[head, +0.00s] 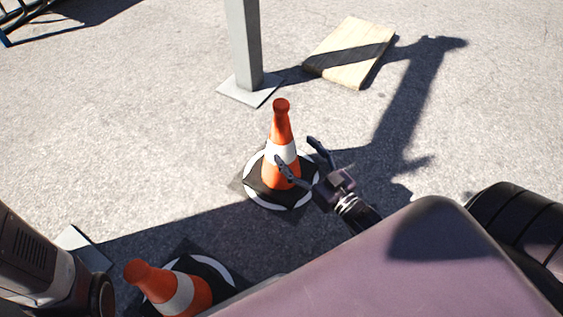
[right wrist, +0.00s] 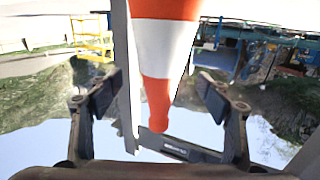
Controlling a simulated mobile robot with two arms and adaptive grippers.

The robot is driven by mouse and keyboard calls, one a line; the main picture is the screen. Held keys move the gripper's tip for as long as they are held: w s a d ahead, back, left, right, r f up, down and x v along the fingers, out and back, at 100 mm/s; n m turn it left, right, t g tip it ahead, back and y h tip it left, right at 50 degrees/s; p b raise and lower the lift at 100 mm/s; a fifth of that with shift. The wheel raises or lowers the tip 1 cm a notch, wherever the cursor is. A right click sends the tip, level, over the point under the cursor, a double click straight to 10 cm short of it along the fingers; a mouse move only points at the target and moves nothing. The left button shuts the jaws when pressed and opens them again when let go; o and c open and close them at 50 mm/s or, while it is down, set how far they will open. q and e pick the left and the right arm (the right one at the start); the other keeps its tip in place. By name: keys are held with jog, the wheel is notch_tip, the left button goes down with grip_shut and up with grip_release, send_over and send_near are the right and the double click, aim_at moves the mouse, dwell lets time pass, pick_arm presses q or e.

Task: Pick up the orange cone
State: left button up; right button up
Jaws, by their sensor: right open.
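An orange cone (head: 282,128) with a white band stands upright on a black base on the pavement, in the middle of the head view. My right gripper (head: 299,152) is beside it on the right, open, its fingers pointing towards the cone. One finger overlaps the cone's lower part in the head view. A second orange cone (head: 178,292) stands at the lower left, partly hidden by my body. My left gripper is not in view.
A grey post (head: 246,45) on a square plate stands behind the cone. A wooden board (head: 350,40) lies at the upper right. A blue metal rack (head: 22,12) is at the upper left corner. Pavement left of the cone is clear.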

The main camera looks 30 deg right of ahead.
aim_at(288, 146)
jog(key=shift+w+a+f+b, duration=0.1)
jog(key=shift+w+a+b, duration=0.1)
jog(key=shift+w+b, duration=0.5)
jog(key=w+b, duration=0.3)
jog(key=w, duration=0.1)
jog(key=shift+w+a+f+b, duration=0.1)
jog(key=shift+a+f+b, duration=0.1)
jog(key=shift+a+b, duration=0.2)
jog(key=shift+w+r, duration=0.15)
jog(key=shift+w, duration=0.4)
grip_shut()
jog(key=shift+r, duration=0.15)
